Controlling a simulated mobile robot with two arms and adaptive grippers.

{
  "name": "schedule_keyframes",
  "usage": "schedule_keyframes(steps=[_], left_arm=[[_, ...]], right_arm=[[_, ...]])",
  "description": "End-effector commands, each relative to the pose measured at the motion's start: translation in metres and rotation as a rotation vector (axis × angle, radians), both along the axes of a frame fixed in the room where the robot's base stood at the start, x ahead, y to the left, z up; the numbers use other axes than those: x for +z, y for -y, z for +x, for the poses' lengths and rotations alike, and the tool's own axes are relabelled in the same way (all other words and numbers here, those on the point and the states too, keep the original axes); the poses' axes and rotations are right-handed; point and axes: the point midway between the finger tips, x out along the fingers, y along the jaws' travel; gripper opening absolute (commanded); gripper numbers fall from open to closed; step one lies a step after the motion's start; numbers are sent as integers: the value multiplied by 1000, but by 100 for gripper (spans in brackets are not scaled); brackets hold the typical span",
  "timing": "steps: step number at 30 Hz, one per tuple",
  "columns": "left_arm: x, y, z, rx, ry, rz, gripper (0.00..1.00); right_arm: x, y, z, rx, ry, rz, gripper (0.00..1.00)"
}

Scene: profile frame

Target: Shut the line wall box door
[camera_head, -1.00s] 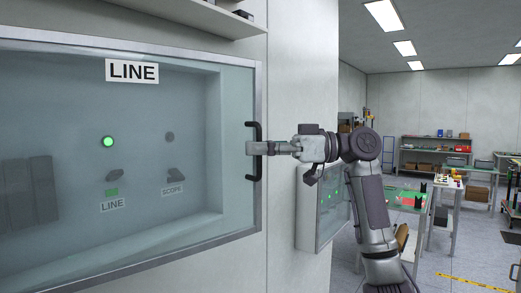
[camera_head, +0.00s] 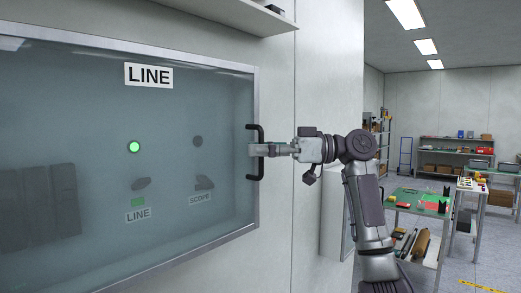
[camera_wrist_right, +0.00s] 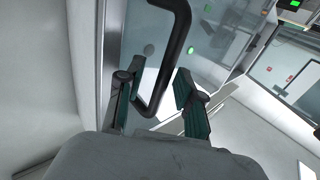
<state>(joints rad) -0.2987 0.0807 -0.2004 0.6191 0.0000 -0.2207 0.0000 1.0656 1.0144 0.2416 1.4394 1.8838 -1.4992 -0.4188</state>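The LINE wall box door (camera_head: 100,110) is a glass panel in a grey metal frame, on the left in the head view. Its LINE label (camera_head: 148,75) is near the top, and a green light (camera_head: 134,147) shows through the glass. The door looks close to the wall; I cannot tell whether it is fully flush. The black handle (camera_head: 261,169) is on its right edge. My right gripper (camera_head: 254,150) is at the handle. In the wrist view its fingers (camera_wrist_right: 156,108) stand apart, with the handle bar (camera_wrist_right: 175,48) between them. My left gripper is out of view.
A shelf (camera_head: 225,15) juts from the wall above the door. A second wall box (camera_head: 336,215) is partly hidden behind my right arm. A green-topped table (camera_head: 410,201) and stocked shelving (camera_head: 440,155) stand farther back right, with open floor between.

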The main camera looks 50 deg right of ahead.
Motion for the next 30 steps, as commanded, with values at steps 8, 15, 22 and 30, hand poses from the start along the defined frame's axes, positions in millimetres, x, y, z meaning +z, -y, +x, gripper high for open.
schedule_keyframes(steps=[8, 15, 22, 30], left_arm=[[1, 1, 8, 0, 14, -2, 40], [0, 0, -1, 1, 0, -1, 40], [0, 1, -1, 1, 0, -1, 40], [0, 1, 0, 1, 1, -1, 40]], right_arm=[[0, 0, 0, 1, -1, -1, 37], [0, 13, -12, -1, -1, 1, 37], [0, 49, -46, -2, 0, 1, 37], [0, 81, -76, -1, 0, 1, 37]])
